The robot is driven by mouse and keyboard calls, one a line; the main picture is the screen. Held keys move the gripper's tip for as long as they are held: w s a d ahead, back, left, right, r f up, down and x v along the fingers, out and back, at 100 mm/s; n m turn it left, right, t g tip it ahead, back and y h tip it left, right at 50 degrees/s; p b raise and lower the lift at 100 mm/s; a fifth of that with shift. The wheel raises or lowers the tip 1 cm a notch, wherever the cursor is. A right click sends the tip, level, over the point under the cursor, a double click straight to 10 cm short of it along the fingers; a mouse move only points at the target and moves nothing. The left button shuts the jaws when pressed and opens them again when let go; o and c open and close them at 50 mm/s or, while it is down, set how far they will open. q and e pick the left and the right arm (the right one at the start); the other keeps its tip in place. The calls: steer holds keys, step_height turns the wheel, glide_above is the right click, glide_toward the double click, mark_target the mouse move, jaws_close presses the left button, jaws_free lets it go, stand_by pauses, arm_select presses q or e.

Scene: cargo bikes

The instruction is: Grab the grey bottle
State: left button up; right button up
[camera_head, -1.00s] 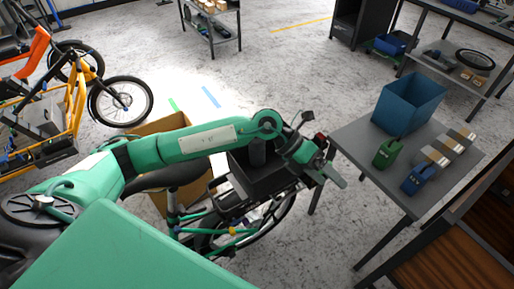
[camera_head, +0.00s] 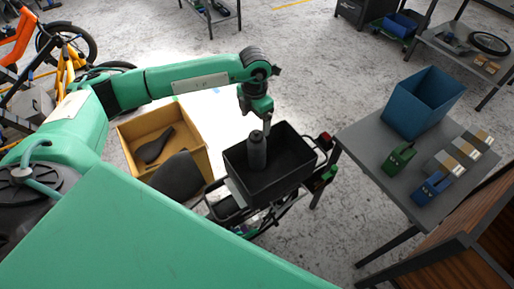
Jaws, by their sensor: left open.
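The dark grey bottle (camera_head: 257,152) stands upright in the black box (camera_head: 288,188) on the rear of the cargo bike. My left arm reaches in from the left. My left gripper (camera_head: 247,138) points down, open, close to the top of the bottle and just above and behind it in the picture. Its fingers are small and partly hidden by the bottle, so I cannot tell whether they touch it. My right gripper is out of view.
A grey table (camera_head: 376,143) on the right holds a blue bin (camera_head: 421,104), a green container (camera_head: 399,158), a blue container (camera_head: 430,189) and taped packages. A cardboard box (camera_head: 196,135) with a dark saddle inside stands left of the bike. The bike's seat (camera_head: 177,178) is beside the black box.

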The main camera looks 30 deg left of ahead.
mark_target(255, 135)
arm_select(q)
step_height(255, 135, down, 5)
steer(key=shift+p, duration=0.4)
steer(key=f, duration=0.1)
steer(key=f+p, duration=0.1)
steer(key=f, duration=0.1)
steer(key=f+p, duration=0.1)
steer(key=shift+s+d+f, duration=0.15)
steer(key=shift+s+f, duration=0.1)
steer(key=shift+f, duration=0.45)
steer(key=c, duration=1.3)
steer(key=shift+c, duration=0.2)
steer(key=shift+r, duration=0.2)
